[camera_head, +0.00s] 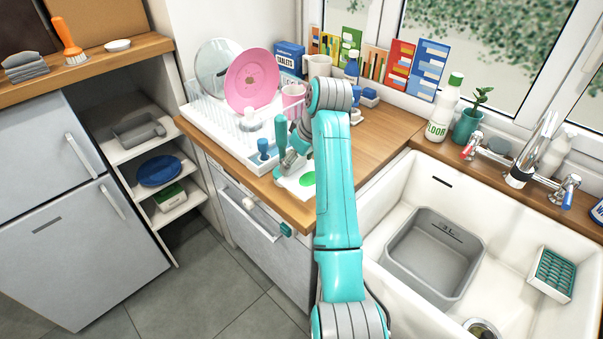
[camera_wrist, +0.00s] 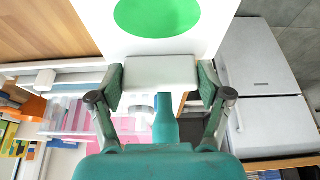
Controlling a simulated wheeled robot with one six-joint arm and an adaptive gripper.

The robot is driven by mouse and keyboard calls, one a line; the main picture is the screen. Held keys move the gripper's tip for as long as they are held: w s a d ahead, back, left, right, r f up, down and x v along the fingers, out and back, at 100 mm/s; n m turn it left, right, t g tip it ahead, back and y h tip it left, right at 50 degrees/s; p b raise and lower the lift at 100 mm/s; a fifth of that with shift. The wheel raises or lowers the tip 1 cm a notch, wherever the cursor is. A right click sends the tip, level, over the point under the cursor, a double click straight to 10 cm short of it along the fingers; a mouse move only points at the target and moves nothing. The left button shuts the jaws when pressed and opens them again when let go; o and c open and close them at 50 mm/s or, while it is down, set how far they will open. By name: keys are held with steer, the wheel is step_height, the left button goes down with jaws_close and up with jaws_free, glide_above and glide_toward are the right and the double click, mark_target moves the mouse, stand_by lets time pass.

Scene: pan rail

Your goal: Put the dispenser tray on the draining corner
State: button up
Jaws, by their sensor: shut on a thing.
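A flat white piece with a green disc, which I take to be the dispenser tray (camera_head: 291,185), is above or on the front corner of the wooden counter; contact is unclear. In the wrist view the white piece (camera_wrist: 212,18) fills the top middle. My gripper (camera_head: 288,169) is shut on its pale end block, with one finger on each side in the wrist view (camera_wrist: 161,80). The white dish drainer (camera_head: 215,125) stands just left of the gripper. The draining corner is not clearly marked, and the arm hides part of this area.
A pink plate (camera_head: 252,80), a clear plate (camera_head: 215,62) and a pink mug (camera_head: 294,97) stand at the drainer. A blue-topped item (camera_head: 263,150) is close left of the gripper. The sink (camera_head: 400,187) with a grey basin (camera_head: 430,258) is right of my arm.

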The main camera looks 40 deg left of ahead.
mark_target(299, 171)
steer(key=shift+f, duration=2.45)
steer(key=shift+f, duration=0.1)
steer(key=o, duration=1.1)
